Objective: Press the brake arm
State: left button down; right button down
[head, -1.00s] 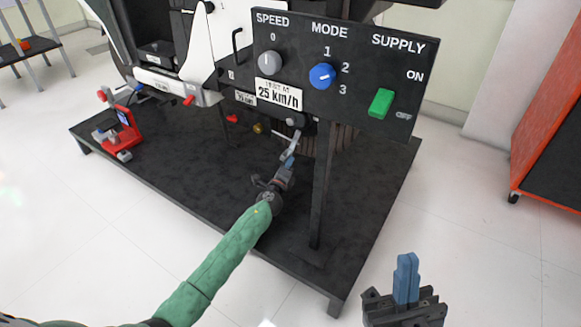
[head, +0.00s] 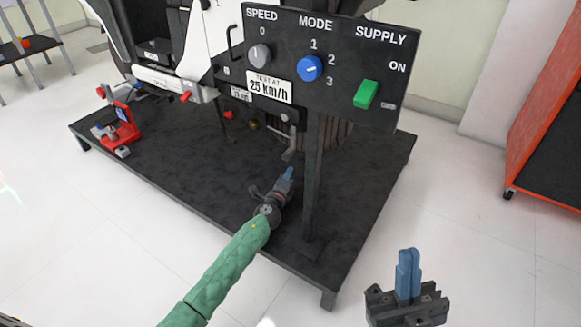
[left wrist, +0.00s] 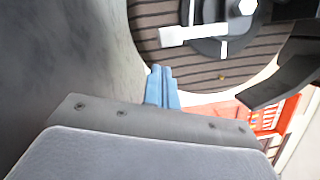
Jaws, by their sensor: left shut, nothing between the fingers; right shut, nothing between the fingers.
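A small grey metal lever, which I take to be the brake arm (head: 289,146), hangs below the control panel on the rig. In the left wrist view a pale lever (left wrist: 188,36) sticks out from a dark hub on a ribbed round part; I take it for the same arm. My left gripper (head: 289,173) is shut and empty, just below the lever in the head view, with a small gap between. Its blue fingertips (left wrist: 161,72) point toward the hub and are apart from the lever. My right gripper (head: 408,257) is shut and empty, upright in front of the rig.
The control panel (head: 325,112) with speed, mode and supply controls overhangs the lever. A dark post (head: 313,190) stands right of my left gripper. The black platform (head: 190,170) is mostly bare. A red device (head: 127,130) sits at its left end. An orange cabinet (head: 530,130) stands at right.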

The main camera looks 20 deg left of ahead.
pick_arm(q)
jog(key=shift+s+a+f, duration=0.1)
jog(key=shift+s, duration=1.15)
jog(key=shift+s+a+f, duration=0.1)
jog(key=shift+s, duration=1.1)
